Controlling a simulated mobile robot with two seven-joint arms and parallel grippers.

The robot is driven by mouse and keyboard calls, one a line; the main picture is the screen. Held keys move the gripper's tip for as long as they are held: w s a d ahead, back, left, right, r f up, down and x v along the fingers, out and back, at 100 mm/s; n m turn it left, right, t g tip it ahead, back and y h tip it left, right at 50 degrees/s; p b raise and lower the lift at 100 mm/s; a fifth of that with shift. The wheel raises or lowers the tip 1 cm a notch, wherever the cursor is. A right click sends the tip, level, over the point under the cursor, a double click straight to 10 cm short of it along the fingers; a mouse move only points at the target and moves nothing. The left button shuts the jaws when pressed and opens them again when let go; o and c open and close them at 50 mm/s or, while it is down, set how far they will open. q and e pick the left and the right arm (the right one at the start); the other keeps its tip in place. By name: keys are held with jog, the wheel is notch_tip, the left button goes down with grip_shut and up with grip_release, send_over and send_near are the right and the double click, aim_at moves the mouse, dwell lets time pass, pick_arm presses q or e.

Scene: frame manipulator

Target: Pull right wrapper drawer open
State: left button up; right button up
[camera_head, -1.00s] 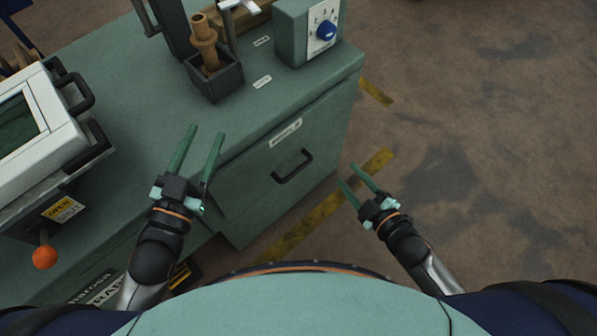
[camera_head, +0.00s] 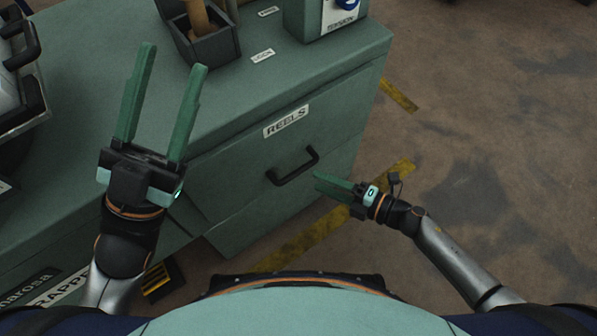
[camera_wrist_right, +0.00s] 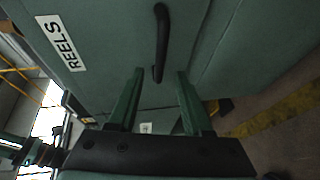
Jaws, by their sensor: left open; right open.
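The green drawer front (camera_head: 240,172) carries a white "REELS" label (camera_head: 287,121) and a black bar handle (camera_head: 292,167). The drawer looks shut. My right gripper (camera_head: 322,183) is close to the right of the handle, pointing left at it. In the right wrist view, the handle (camera_wrist_right: 160,42) lies ahead of and between the two open fingers (camera_wrist_right: 158,88), apart from them. My left gripper (camera_head: 172,58) is open and empty, above the cabinet top at the left of the drawer.
A white and black machine (camera_head: 20,80) is at the far left. The floor (camera_head: 480,160) on the right is clear, with yellow tape.

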aim_at(301, 173)
jog(key=b+x, duration=0.1)
jog(key=x, duration=0.6)
jog(key=shift+w+a+f+b, duration=0.1)
jog(key=shift+w+a+b, duration=0.1)
jog(key=shift+b, duration=0.1)
jog(key=shift+c, duration=0.4)
grip_shut()
dwell(0.6)
